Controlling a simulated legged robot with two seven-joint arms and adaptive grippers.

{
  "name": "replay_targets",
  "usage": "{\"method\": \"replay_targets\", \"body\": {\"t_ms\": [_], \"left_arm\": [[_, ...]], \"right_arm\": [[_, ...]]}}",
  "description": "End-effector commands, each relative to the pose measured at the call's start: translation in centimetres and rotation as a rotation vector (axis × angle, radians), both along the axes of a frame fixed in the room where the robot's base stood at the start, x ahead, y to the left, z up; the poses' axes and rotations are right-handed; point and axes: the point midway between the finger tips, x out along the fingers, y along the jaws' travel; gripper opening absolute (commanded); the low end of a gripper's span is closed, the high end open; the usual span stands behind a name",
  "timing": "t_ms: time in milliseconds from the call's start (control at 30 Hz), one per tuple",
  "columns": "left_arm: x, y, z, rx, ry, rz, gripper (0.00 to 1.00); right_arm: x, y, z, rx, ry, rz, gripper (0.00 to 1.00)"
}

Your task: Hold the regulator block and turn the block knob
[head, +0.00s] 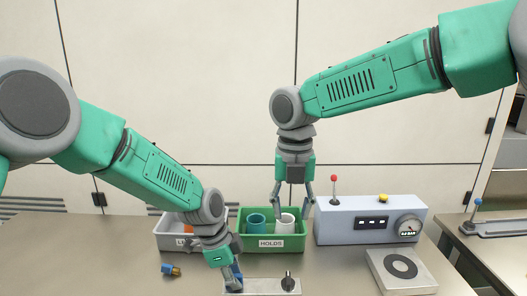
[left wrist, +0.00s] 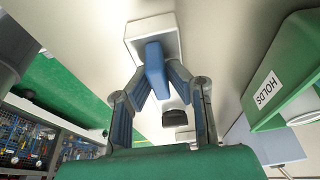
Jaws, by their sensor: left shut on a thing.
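A pale flat block (head: 262,287), which looks like the regulator block, lies at the front of the table, cut by the lower picture edge. A dark upright knob (head: 288,281) stands on its right part. My left gripper (head: 235,284) is at the block's left end, shut on a blue upright piece. In the left wrist view, this blue piece (left wrist: 155,66) is between my left fingers, in front of a white body (left wrist: 150,33). I cannot tell how they join. My right gripper (head: 293,202) is open, pointing down over the green bin, fingers apart around a white cup.
The green HOLDS bin (head: 262,243) holds a teal cup (head: 256,224) and a white cup (head: 285,224). A grey bin (head: 170,243) stands left of it. A gauge box (head: 345,230) and a plate with a disc (head: 384,278) are right. A blue-and-brass fitting (head: 170,270) lies left.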

Motion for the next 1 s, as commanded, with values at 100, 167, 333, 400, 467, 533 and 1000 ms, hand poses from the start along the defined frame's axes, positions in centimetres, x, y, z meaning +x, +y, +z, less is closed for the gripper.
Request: {"method": "replay_targets", "body": {"t_ms": [100, 167, 333, 400, 467, 533, 1000], "left_arm": [[0.0, 0.0, 0.1, -0.001, -0.001, 0.000, 0.37], [0.0, 0.0, 0.0, -0.001, -0.001, 0.000, 0.37], [0.0, 0.0, 0.0, 0.000, 0.000, 0.000, 0.37], [0.0, 0.0, 0.1, 0.000, -0.001, 0.000, 0.37], [0.1, 0.1, 0.4, -0.001, -0.001, 0.000, 0.37], [0.1, 0.3, 1.1, -0.001, -0.001, 0.000, 0.37], [0.2, 2.9, 9.7, -0.002, -0.002, 0.002, 0.37]], "right_arm": [[0.0, 0.0, 0.0, 0.000, 0.000, 0.000, 0.36], [0.0, 0.0, 0.0, 0.000, 0.000, 0.000, 0.36], [0.0, 0.0, 0.0, 0.000, 0.000, 0.000, 0.36], [0.0, 0.0, 0.0, 0.000, 0.000, 0.000, 0.36], [0.0, 0.0, 0.0, 0.000, 0.000, 0.000, 0.36], [0.0, 0.0, 0.0, 0.000, 0.000, 0.000, 0.36], [0.0, 0.0, -0.1, 0.000, 0.000, 0.000, 0.36]]}}
